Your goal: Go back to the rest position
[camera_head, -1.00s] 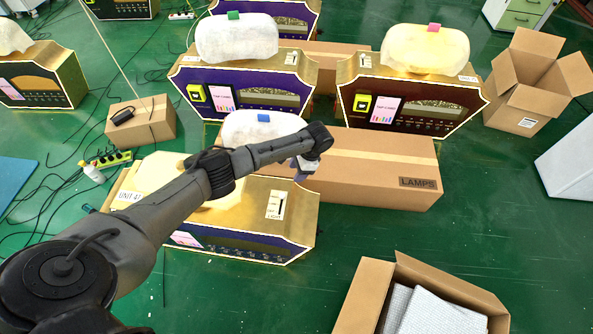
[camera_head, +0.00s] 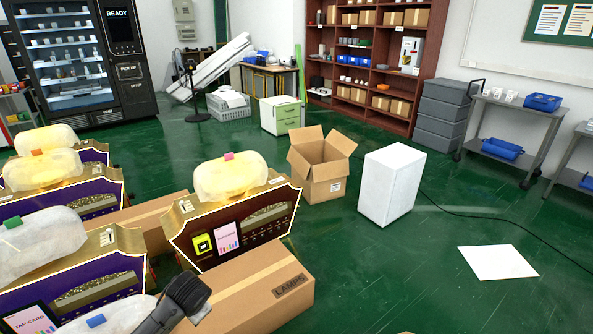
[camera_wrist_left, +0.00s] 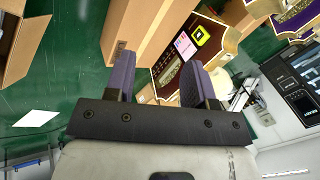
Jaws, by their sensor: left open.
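My left gripper (camera_wrist_left: 157,80) shows in the left wrist view with its two purple-grey fingers apart and nothing between them. Beyond the fingers are a gold-trimmed dark red unit (camera_wrist_left: 190,45) and a brown carton (camera_wrist_left: 140,32); none of them looks gripped. In the head view only a dark part of my left arm shows at the bottom, in front of the LAMPS carton (camera_head: 250,285), and its fingers are out of the picture. My right gripper is in neither view.
The dark red unit (camera_head: 275,222) with a wrapped yellowish top stands behind the LAMPS carton. Purple units (camera_head: 85,285) crowd the left. An open carton (camera_head: 318,170) and a white box (camera_head: 391,185) stand mid-floor. Green floor at the right is mostly clear around a white sheet (camera_head: 498,262).

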